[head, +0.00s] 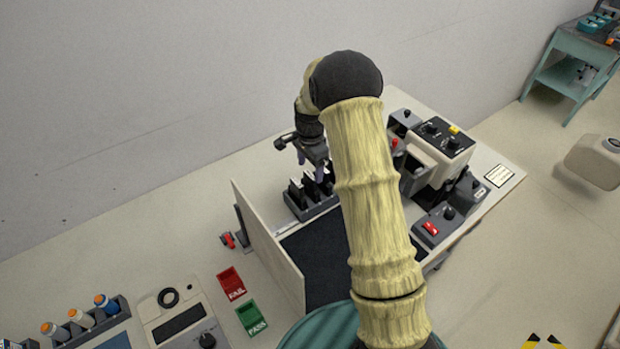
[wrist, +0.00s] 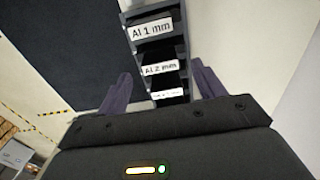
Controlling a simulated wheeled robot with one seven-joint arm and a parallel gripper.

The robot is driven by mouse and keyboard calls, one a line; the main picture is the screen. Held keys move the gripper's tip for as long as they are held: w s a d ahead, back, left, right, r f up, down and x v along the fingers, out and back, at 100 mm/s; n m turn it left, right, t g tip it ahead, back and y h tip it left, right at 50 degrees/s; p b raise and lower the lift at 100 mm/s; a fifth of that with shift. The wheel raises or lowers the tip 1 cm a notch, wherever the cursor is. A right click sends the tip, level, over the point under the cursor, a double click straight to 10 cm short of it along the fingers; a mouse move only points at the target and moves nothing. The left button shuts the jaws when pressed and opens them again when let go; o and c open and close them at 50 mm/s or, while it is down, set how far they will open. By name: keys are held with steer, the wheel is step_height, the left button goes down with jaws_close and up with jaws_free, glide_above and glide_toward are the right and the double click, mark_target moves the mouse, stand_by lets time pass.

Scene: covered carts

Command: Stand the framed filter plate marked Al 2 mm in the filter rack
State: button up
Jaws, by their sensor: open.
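In the wrist view, a plate marked Al 2 mm (wrist: 160,70) sits in a dark slotted holder, between a piece marked Al 1 mm (wrist: 150,30) and one with a label too small to read (wrist: 167,94). My gripper (wrist: 163,88) is open, its two purple fingers on either side of this row, apart from it. In the head view, my gripper (head: 312,160) hangs over the dark rack (head: 312,210) holding several upright black plates. My arm and gripper partly hide the rack. I cannot tell whether the fingers are level with the Al 2 mm plate.
An upright pale panel (head: 268,245) borders the dark mat (head: 315,255). Red FAIL (head: 231,283) and green PASS (head: 251,318) trays lie left of the panel. The wall is close behind.

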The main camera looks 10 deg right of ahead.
step_height(320, 180, up, 7)
steer(key=b, duration=0.1)
steer(key=shift+b, duration=0.4)
steer(key=shift+f, duration=0.1)
steer(key=s+r+n+t, duration=0.2)
steer(key=s+n, duration=1.1)
steer(key=s, duration=1.3)
steer(key=shift+r+n+t, duration=0.3)
steer(key=shift+r, duration=0.15)
steer(key=shift+s, duration=0.15)
